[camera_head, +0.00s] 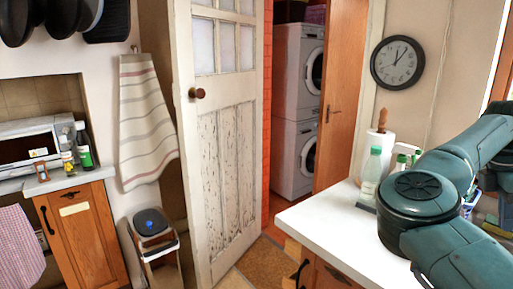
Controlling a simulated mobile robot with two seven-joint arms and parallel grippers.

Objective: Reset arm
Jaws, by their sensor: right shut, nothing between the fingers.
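My right arm comes in from the right edge as teal links with a dark round joint. It bends above the white worktop (318,226) on the right, and its lower link runs out of the picture at the bottom right. The right gripper's fingers do not show. My left arm and left gripper are not in view.
Bottles (371,172) and a paper towel roll (379,147) stand on the worktop, close left of my arm. A wall clock (397,63) hangs above. A white panelled door (225,140) stands open, with stacked white machines (297,110) beyond. A step stool (152,232) stands left.

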